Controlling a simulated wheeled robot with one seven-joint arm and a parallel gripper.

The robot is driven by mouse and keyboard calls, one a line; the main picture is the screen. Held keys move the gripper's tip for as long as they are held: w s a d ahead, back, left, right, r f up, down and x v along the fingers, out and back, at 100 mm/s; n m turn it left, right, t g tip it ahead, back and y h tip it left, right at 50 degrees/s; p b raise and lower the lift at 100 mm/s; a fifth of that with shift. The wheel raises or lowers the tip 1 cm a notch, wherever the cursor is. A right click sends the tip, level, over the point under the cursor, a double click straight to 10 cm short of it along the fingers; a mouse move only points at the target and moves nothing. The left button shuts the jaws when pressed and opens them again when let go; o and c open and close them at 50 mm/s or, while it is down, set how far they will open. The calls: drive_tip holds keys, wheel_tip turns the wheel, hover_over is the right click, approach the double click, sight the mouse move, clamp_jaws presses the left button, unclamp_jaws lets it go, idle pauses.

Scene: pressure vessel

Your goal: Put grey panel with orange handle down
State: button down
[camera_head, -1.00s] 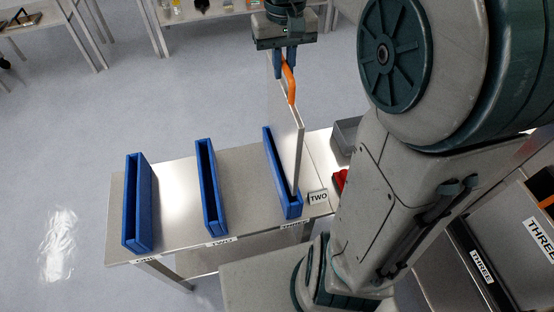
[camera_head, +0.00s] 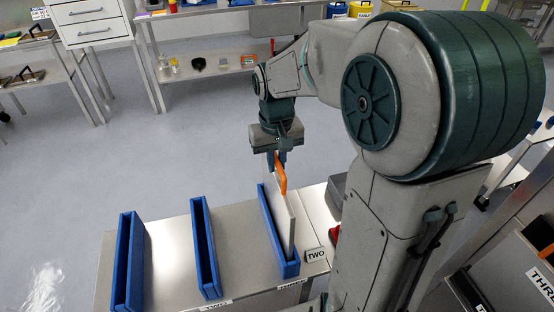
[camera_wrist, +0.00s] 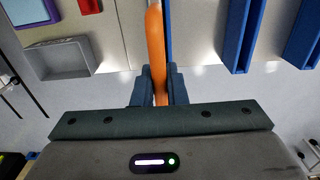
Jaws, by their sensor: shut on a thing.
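The grey panel (camera_head: 286,215) stands upright with its lower edge inside the rightmost blue slotted holder (camera_head: 268,232) on the metal table. Its orange handle (camera_head: 281,179) is at the top. My gripper (camera_head: 277,160) is above the panel, shut on the orange handle. In the wrist view the orange handle (camera_wrist: 156,50) runs between the two fingers (camera_wrist: 158,88). The holder's inner floor is hidden, so I cannot tell whether the panel touches the bottom.
Two more blue holders, the middle one (camera_head: 205,248) and the left one (camera_head: 128,262), stand empty on the table (camera_head: 168,250). Shelves stand behind.

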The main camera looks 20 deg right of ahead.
drive_tip(key=shift+f, duration=0.15)
drive_tip(key=c, duration=1.5)
unclamp_jaws()
drive_tip(key=shift+o, duration=0.2)
wheel_tip(320, 180, up, 11)
drive_tip(key=s+f+t, duration=0.1)
drive_tip(key=s+f, duration=0.3)
drive_tip(key=s, duration=0.3)
drive_tip(key=s+f+t, duration=0.2)
drive_tip(key=s+f, duration=0.2)
drive_tip(key=s, duration=0.3)
drive_tip(key=shift+s+f+b, duration=0.2)
drive_tip(key=shift+f+b, duration=0.05)
drive_tip(key=shift+b, duration=0.05)
